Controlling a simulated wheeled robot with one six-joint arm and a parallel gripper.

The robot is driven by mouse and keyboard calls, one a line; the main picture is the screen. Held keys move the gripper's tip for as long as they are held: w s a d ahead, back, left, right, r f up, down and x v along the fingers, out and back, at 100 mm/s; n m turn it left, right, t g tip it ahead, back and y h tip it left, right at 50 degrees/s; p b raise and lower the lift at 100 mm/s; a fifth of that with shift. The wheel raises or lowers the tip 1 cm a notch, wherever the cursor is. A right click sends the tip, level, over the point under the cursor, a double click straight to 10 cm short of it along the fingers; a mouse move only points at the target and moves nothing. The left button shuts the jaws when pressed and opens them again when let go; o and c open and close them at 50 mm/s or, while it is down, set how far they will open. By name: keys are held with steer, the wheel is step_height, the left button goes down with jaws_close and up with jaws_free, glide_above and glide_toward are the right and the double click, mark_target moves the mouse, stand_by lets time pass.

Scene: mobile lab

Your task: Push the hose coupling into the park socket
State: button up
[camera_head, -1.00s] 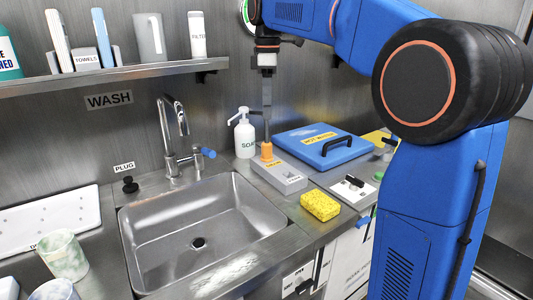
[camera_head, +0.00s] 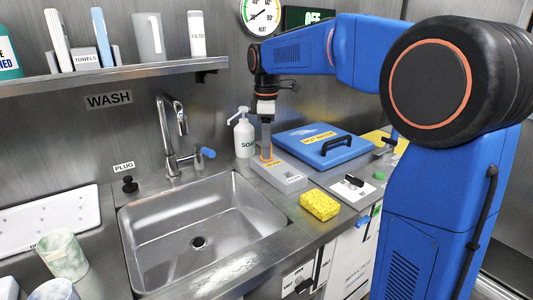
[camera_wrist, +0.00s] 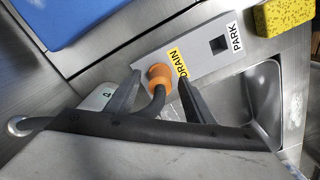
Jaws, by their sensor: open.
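The orange hose coupling (camera_wrist: 158,75) sits at the DRAIN end of a grey block (camera_wrist: 198,50), with its dark hose (camera_wrist: 150,108) running off it. My gripper (camera_wrist: 157,84) is open, with one finger on each side of the coupling. In the head view my gripper (camera_head: 266,150) points down over the block (camera_head: 281,177). I cannot tell whether the fingers touch the coupling.
A yellow sponge (camera_head: 320,205) lies in front of the block. The blue hot water lid (camera_head: 322,147) is behind it to the right. A soap bottle (camera_head: 244,133) stands to the left, near the tap (camera_head: 170,130). The sink (camera_head: 205,225) is empty.

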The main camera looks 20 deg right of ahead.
steer(key=shift+f, duration=0.45)
jaws_close()
steer(key=shift+r, duration=0.1)
